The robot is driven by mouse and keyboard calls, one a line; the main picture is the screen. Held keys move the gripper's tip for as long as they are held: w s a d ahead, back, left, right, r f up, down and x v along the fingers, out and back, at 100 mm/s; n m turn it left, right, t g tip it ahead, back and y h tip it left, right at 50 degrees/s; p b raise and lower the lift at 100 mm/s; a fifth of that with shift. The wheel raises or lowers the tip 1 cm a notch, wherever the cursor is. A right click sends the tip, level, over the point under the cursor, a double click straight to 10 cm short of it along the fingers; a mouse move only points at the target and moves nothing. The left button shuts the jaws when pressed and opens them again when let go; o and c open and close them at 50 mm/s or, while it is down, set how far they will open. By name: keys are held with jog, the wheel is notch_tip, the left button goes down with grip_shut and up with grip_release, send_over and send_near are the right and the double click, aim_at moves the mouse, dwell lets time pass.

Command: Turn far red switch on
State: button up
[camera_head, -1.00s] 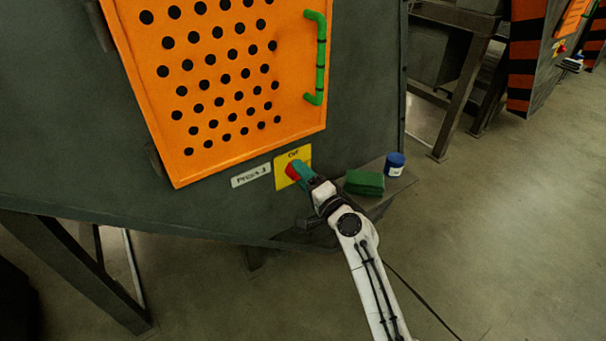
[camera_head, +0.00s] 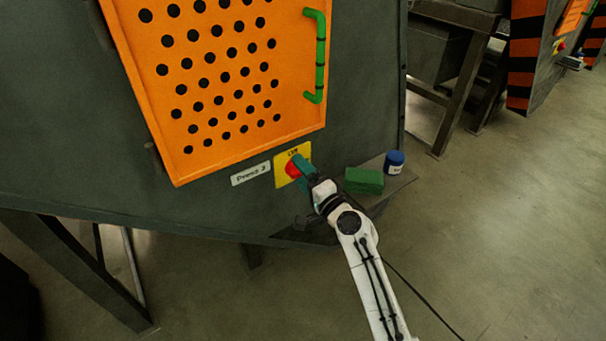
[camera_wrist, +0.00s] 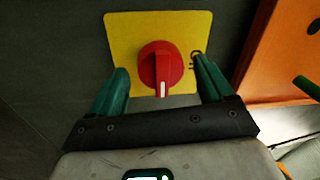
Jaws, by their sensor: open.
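A red rotary switch (camera_head: 291,170) sits on a yellow plate (camera_head: 281,180) low on the dark green press, below the orange door. In the wrist view the red switch (camera_wrist: 153,60) shows face-on, its white mark pointing down in the picture, on the yellow plate (camera_wrist: 125,26). My gripper (camera_wrist: 160,66) is open, with one teal finger to each side of the knob and gaps visible between. The right finger partly covers lettering on the plate. In the head view my gripper (camera_head: 302,167) is at the switch and hides part of it. Contact cannot be told.
A perforated orange door (camera_head: 225,90) with a green handle (camera_head: 320,55) is above. A "Press" label (camera_head: 250,173) is left of the plate. A green block (camera_head: 364,181) and a blue jar (camera_head: 394,162) stand on a small shelf to the right. Open floor lies further right.

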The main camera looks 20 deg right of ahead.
jog(key=r+v, duration=0.1)
jog(key=v, duration=0.9)
jog(key=shift+s+f, duration=0.4)
jog(key=shift+f, duration=0.1)
jog(key=s+f+n+g+h, duration=0.1)
jog(key=s+f+n+g, duration=0.55)
jog(key=s, duration=0.45)
jog(key=s+f+n+g, duration=0.5)
jog(key=s+f+g, duration=0.15)
jog(key=s, duration=0.55)
jog(key=s+d+n+g+h, duration=0.1)
jog(key=s+d+g+h, duration=0.35)
jog(key=s, duration=0.85)
notch_tip(320, 180, up, 15)
jog(key=p, duration=1.5)
jog(key=shift+r+p, duration=0.2)
jog(key=shift+p, duration=0.15)
jog(key=shift+d, duration=0.15)
